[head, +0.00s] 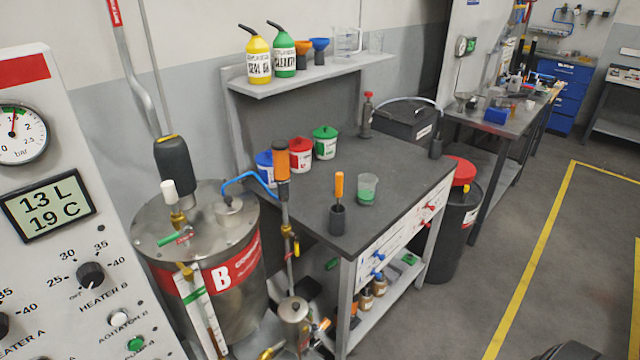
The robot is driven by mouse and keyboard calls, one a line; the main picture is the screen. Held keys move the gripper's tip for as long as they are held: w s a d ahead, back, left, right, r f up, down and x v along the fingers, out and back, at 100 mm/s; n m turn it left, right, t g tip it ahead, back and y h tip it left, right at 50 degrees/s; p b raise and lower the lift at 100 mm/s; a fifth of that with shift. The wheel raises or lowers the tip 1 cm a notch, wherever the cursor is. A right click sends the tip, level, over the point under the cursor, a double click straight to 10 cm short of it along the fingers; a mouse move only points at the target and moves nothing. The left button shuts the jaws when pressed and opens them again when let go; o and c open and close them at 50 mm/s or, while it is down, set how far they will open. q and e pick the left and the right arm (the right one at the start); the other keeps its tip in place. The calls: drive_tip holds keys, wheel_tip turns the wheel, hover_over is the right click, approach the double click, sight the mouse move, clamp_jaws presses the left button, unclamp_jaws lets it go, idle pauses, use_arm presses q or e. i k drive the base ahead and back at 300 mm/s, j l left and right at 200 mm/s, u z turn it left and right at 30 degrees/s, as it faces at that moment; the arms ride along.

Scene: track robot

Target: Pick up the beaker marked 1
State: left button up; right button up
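A small clear beaker (367,188) with green contents stands upright on the dark workbench (400,165), near its front edge. Two clear glass vessels, a larger jug-like one (345,41) and a smaller one (375,42), stand on the shelf above the bench. I cannot read a number 1 on any of them. Neither of my grippers shows in the head view.
A dark holder (338,218) with an orange-handled tool stands left of the beaker. Blue, red (300,151) and green (325,143) lidded tubs stand behind. A steel tank marked B (222,300) is at left. A red-lidded bin (456,220) stands right of the bench. Floor at right is clear.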

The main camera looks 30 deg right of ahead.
sight(367, 190)
drive_tip(key=l+u, duration=0.2)
drive_tip(key=l, duration=0.3)
drive_tip(key=l+u, duration=0.15)
drive_tip(key=l, duration=0.35)
drive_tip(key=l+u, duration=0.2)
drive_tip(key=l, duration=0.3)
drive_tip(key=k+l+u, duration=0.15)
drive_tip(key=l, duration=0.3)
drive_tip(key=l+u, duration=0.2)
drive_tip(key=l, duration=0.3)
drive_tip(key=k+l+u, duration=0.15)
drive_tip(key=l, duration=0.3)
drive_tip(key=k, duration=0.05)
